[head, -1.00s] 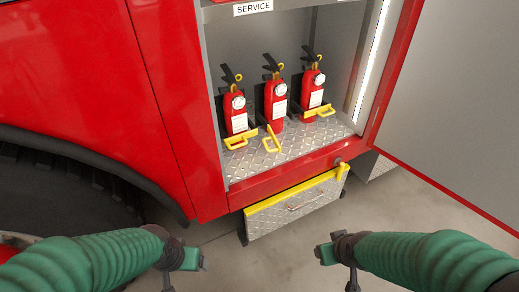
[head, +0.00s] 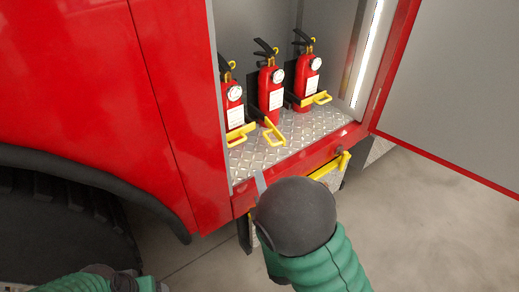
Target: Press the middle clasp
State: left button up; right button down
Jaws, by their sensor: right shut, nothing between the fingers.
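Three red extinguishers stand in the open locker, each with a yellow clasp at its lower front. The middle clasp (head: 273,133) sticks out forward from the middle extinguisher (head: 271,90), at a different angle from the left clasp (head: 240,132) and the right clasp (head: 316,99). My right gripper (head: 260,184) is shut and empty, at the locker's front sill, below and nearer than the middle clasp and apart from it. My dark round wrist hides most of this gripper. My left gripper (head: 148,284) is at the bottom left edge, its fingers not visible.
The red sill (head: 320,152) borders the diamond-plate locker floor (head: 300,127). A step with a yellow edge (head: 341,163) lies below, largely hidden by my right arm. The open door (head: 455,95) stands at right, and the wheel arch (head: 100,178) at left.

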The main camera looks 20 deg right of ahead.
jog(key=w+b, duration=0.1)
jog(key=w, duration=0.2)
jog(key=w+b, duration=0.2)
jog(key=w, duration=0.1)
jog(key=w+b, duration=0.1)
jog(key=w, duration=0.3)
jog(key=shift+d, duration=0.3)
jog(key=d, duration=0.1)
jog(key=b, duration=0.1)
jog(key=d, duration=0.1)
jog(key=shift+w+d+r+b, duration=0.25)
jog(key=shift+d+r+b, duration=0.1)
jog(key=shift+w+d+r, duration=0.1)
jog(key=shift+d+r, duration=0.15)
jog(key=shift+d, duration=0.35)
